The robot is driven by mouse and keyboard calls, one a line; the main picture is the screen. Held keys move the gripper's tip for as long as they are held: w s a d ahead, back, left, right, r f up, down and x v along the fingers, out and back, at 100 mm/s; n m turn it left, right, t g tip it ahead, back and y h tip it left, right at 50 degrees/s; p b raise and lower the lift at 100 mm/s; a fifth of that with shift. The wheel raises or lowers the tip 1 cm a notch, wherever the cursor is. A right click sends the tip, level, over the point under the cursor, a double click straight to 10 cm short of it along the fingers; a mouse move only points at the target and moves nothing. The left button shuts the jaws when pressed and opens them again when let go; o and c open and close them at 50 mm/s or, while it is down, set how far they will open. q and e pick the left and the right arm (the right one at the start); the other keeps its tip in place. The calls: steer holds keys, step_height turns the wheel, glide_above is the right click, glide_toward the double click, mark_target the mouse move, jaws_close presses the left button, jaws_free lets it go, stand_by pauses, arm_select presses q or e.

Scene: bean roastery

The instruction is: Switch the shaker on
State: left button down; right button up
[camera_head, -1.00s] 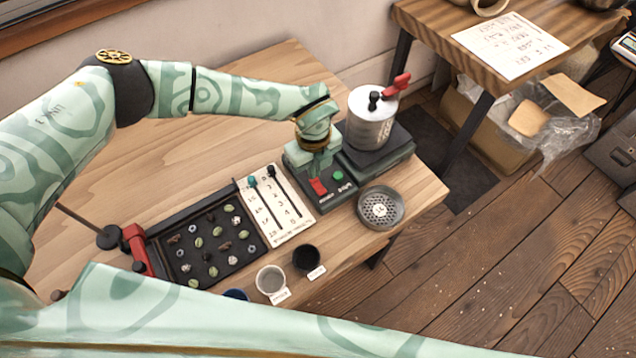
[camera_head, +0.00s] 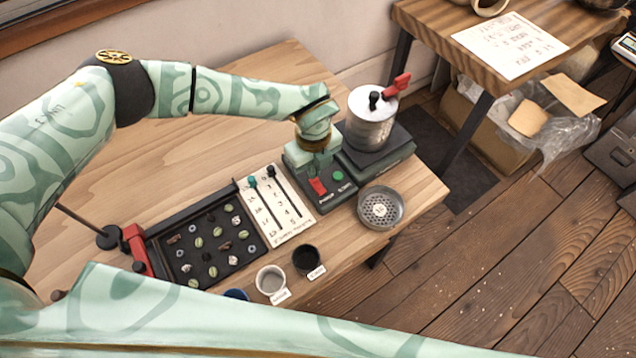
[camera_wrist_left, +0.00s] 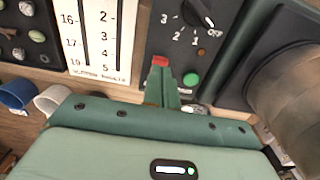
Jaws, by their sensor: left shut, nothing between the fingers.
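The shaker is a silver canister (camera_head: 369,125) with a red handle on top, standing on a dark green base. Beside it is the dark control box (camera_head: 339,193) with a red switch (camera_head: 317,186) and a round green button (camera_head: 338,175). My left gripper (camera_head: 318,174) is shut and empty, pointing down at the panel right beside the red switch. In the left wrist view the shut fingertips (camera_wrist_left: 162,72) meet the lower edge of the red switch (camera_wrist_left: 161,60); contact cannot be told. The green button (camera_wrist_left: 191,79) and a numbered dial (camera_wrist_left: 197,13) show too.
A round perforated sieve (camera_head: 381,208) lies in front of the box. A white card with sliders (camera_head: 274,206) and a black tray of beans (camera_head: 205,258) lie to the left. Small cups (camera_head: 270,281) stand at the front edge. My other arm crosses the bottom.

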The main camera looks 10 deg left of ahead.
arm_select(q)
steer(key=shift+f+b, duration=0.45)
steer(key=shift+f, duration=0.65)
stand_by(0.6)
step_height(320, 180, up, 7)
steer(key=p, duration=0.6)
steer(key=shift+r, duration=0.15)
stand_by(0.5)
